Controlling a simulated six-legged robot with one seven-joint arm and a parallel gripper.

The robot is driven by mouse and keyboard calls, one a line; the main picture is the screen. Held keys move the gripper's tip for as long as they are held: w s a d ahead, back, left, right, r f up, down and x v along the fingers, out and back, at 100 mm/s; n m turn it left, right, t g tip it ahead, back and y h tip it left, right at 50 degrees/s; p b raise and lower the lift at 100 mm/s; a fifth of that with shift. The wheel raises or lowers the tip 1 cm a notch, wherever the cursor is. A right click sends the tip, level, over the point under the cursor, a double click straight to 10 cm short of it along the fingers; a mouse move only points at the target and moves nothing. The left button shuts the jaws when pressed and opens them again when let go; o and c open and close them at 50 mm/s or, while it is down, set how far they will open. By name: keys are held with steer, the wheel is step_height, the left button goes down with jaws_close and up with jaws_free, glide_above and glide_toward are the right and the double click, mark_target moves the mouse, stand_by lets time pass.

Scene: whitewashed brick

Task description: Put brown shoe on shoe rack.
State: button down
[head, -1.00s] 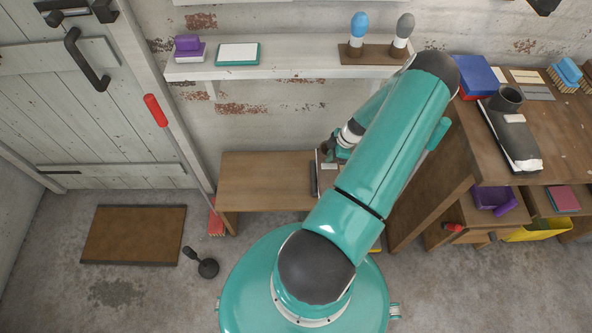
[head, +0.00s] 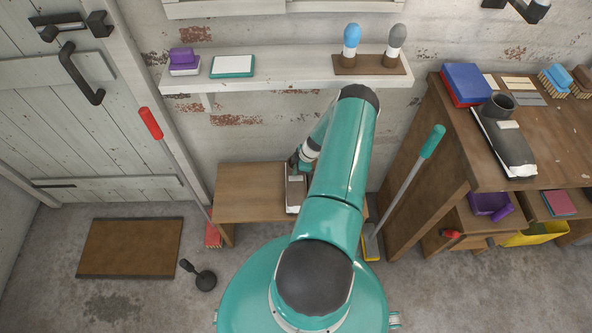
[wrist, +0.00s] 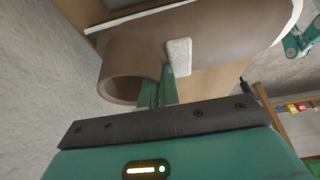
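The brown shoe (head: 296,190) is over the right part of a low wooden bench (head: 240,185), the only rack-like thing I see. In the wrist view the shoe (wrist: 215,28) is large and close, with a round cuff opening at left, a pale tab and a white sole edge. My gripper (wrist: 158,92) has its two slim fingers close together at the cuff, seemingly pinching its wall. In the head view my gripper (head: 301,162) is at the shoe's far end, partly behind my arm. I cannot tell whether the shoe touches the bench top.
A wall shelf (head: 290,81) with two bulb-like items on a stand hangs above the bench. A workbench (head: 460,150) with a dark grey shoe (head: 505,140) stands at right. Long-handled brushes (head: 178,170) lean either side. The bench's left part is clear.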

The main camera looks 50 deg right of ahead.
steer(key=shift+f, duration=0.25)
steer(key=shift+f, duration=0.1)
steer(key=c, duration=2)
jaws_free()
steer(key=shift+f, duration=0.1)
steer(key=shift+c, duration=0.2)
steer(key=o, duration=0.4)
steer(key=shift+r, duration=0.25)
